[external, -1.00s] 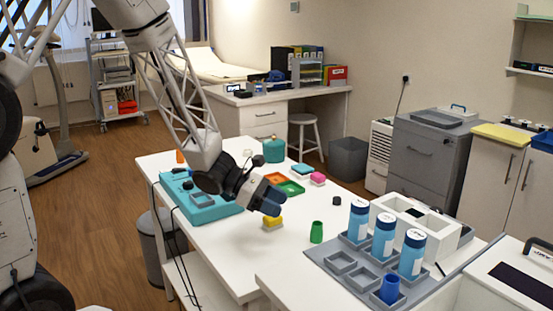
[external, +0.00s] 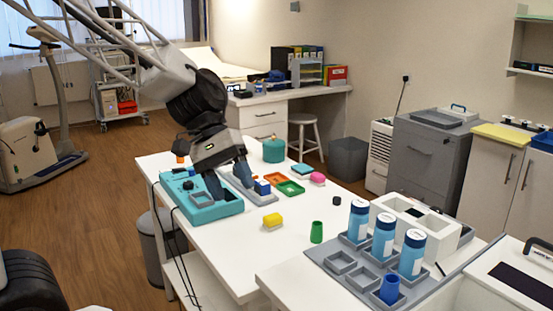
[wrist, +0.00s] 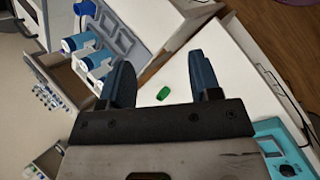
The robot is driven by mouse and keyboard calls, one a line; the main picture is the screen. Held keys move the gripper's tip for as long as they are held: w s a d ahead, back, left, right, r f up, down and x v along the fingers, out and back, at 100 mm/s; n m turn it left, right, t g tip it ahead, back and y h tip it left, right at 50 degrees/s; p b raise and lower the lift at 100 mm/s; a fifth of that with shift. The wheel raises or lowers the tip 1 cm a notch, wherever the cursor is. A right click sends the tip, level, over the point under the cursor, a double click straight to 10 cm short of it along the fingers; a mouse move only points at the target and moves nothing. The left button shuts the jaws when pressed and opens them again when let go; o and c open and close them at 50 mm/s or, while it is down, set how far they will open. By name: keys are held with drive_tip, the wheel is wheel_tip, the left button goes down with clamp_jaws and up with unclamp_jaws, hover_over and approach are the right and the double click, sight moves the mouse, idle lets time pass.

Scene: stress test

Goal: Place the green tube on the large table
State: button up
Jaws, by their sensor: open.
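The green tube (external: 316,232) stands upright on the long white table (external: 240,255), near its right side. It also shows in the wrist view (wrist: 163,94), small and between my fingers but well beyond them. My gripper (external: 230,182) is open and empty, pointing down at the left of the table, over or near the teal device. In the wrist view my two fingers (wrist: 164,80) stand wide apart with nothing between them. The tube is to the right of my gripper and nearer the external camera.
A teal device (external: 205,211), small orange and green trays (external: 290,188) and a black cap (external: 337,201) are also on the table. At the right, a grey rack (external: 341,263) holds several blue tubes.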

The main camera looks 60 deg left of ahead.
drive_tip(key=s+a+r+m+y, duration=0.1)
drive_tip(key=s+r+m+y, duration=0.2)
drive_tip(key=s, duration=0.3)
drive_tip(key=s+a+r+m+t+y, duration=0.1)
drive_tip(key=s+r+m+y, duration=0.2)
drive_tip(key=s+m, duration=0.3)
drive_tip(key=shift+a+r+y, duration=0.25)
drive_tip(key=shift+r+y, duration=0.05)
drive_tip(key=shift+r, duration=0.45)
